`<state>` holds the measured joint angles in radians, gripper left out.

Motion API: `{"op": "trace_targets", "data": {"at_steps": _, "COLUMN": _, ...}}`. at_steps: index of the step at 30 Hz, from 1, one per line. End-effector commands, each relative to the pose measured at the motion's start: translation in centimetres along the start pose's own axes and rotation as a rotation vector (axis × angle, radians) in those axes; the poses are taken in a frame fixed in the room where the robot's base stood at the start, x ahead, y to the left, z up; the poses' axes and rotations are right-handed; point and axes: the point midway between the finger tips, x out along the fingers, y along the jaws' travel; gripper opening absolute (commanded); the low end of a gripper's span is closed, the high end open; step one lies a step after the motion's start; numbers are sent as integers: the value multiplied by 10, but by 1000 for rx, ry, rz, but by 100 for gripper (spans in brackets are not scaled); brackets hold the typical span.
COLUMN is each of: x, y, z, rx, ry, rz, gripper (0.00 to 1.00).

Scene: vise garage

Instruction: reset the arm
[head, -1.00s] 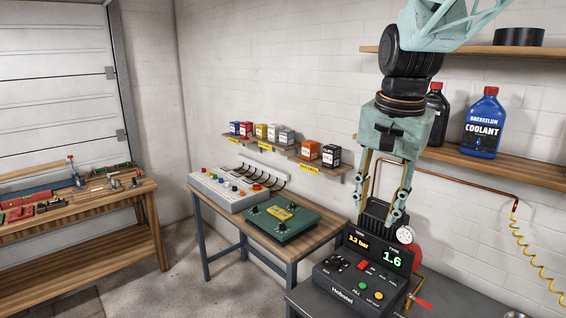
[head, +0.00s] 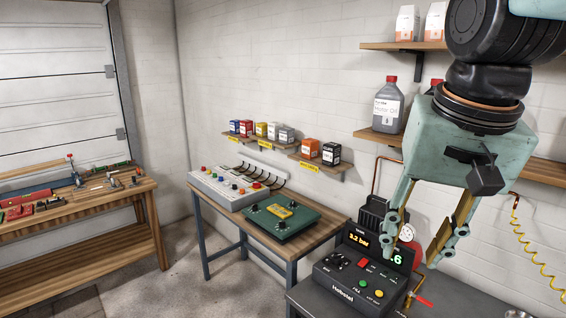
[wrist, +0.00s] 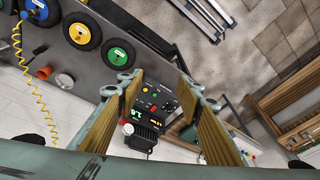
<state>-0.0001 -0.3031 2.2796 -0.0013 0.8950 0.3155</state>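My gripper (head: 412,250) is pale green with wood-coloured finger pads. In the head view it hangs at the right, fingers pointing down, in front of part of the black control box (head: 345,278). The fingers are spread apart with nothing between them. In the wrist view my gripper (wrist: 163,80) also shows open and empty, with the control box (wrist: 155,103) seen well beyond the fingertips. Part of the box's green readout is hidden behind a finger in the head view.
A round gauge (head: 408,233) and red-handled valve (head: 423,301) sit beside the box. Wall shelves (head: 402,46) with bottles are behind my arm. A yellow coiled hose (head: 535,255) hangs at right. A table with a green panel (head: 284,222) stands left. Wheels (wrist: 80,29) show in the wrist view.

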Motion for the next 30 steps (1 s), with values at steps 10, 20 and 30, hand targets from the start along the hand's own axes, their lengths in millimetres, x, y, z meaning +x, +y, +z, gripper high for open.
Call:
{"op": "trace_targets", "data": {"at_steps": 10, "x": -7, "y": 19, "z": 59, "rx": -124, "ry": 30, "rz": -8, "gripper": 33}}
{"op": "trace_targets", "data": {"at_steps": 20, "x": -6, "y": 36, "z": 112, "rx": -242, "ry": 57, "rz": -11, "gripper": 33}}
{"op": "trace_targets", "data": {"at_steps": 30, "x": -2, "y": 46, "z": 142, "rx": -311, "ry": 71, "rz": -11, "gripper": 33}}
